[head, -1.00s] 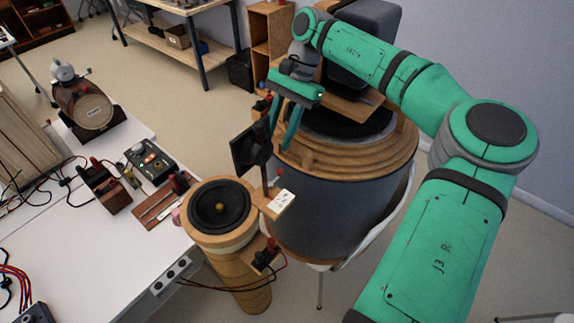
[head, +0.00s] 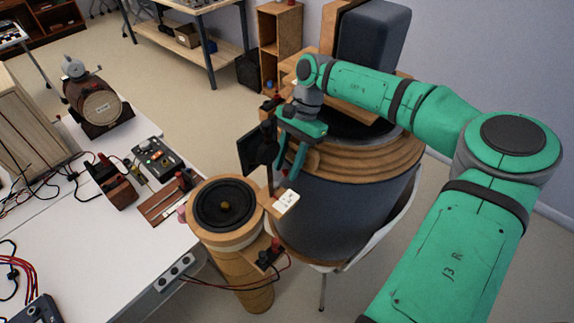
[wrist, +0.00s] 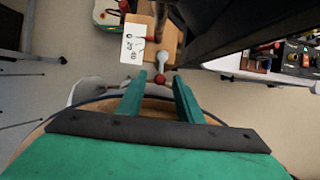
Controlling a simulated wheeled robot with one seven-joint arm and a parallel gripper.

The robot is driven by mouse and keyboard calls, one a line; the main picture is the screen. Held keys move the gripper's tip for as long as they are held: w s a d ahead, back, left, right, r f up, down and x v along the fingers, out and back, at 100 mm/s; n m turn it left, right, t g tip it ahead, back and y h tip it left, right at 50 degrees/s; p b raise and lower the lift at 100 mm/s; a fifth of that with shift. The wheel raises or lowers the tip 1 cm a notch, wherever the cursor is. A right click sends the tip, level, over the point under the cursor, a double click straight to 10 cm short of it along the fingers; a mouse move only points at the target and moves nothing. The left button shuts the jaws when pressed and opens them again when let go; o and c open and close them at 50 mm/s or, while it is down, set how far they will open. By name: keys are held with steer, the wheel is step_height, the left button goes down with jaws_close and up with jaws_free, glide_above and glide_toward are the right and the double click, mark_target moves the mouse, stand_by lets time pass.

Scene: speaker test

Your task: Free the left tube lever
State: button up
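The left tube (head: 240,262) is a wooden cylinder with a black speaker cone (head: 226,204) on top, beside the white table. A wooden bracket with a white scale card (head: 287,202) sticks out from its top right. In the wrist view the card (wrist: 132,44) shows next to a small grey lever (wrist: 162,60) with a red ball end (wrist: 160,79). My gripper (head: 288,172) is above the bracket, fingers pointing down. In the wrist view its fingers (wrist: 160,74) are apart, with the red ball between their tips and gaps on both sides. I cannot tell its depth.
A large grey drum with wooden rings (head: 335,205) stands behind and right. Red and black terminals (head: 269,254) with wires stick out below the bracket. The white table (head: 95,255) carries electrical boxes.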

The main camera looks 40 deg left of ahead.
steer(key=shift+s+f, duration=0.1)
steer(key=shift+f, duration=0.15)
jaws_close()
